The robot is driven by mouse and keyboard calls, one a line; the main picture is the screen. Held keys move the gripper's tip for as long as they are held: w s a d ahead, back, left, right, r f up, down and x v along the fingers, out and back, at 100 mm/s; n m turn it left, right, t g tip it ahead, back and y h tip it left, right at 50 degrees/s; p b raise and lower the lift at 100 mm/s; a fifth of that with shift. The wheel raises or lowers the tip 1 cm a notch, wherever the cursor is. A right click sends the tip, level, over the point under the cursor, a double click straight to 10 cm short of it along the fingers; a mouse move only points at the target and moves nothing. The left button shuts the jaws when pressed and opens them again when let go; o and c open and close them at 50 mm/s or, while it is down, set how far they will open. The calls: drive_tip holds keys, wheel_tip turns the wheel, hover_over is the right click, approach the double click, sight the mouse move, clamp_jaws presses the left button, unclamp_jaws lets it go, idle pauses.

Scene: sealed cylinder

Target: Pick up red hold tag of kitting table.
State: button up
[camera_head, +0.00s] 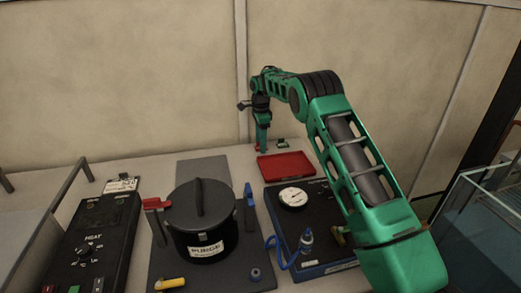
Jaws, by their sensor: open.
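My gripper (262,149) reaches down to the back of the table (225,156), just behind the red tray's left corner. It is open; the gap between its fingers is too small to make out. A small patch of red (257,148) shows beside the fingertips and may be the red hold tag, but its shape is mostly hidden. I cannot tell whether the fingers touch it.
A shallow red tray (286,166) lies in front of the gripper. A small green-and-white item (282,144) is right of it. A black PURGE pot (202,225), HEAT panel (92,240) and gauge unit (293,198) fill the front.

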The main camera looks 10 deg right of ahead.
drive_tip(key=c, duration=1.1)
drive_tip(key=shift+r, duration=0.1)
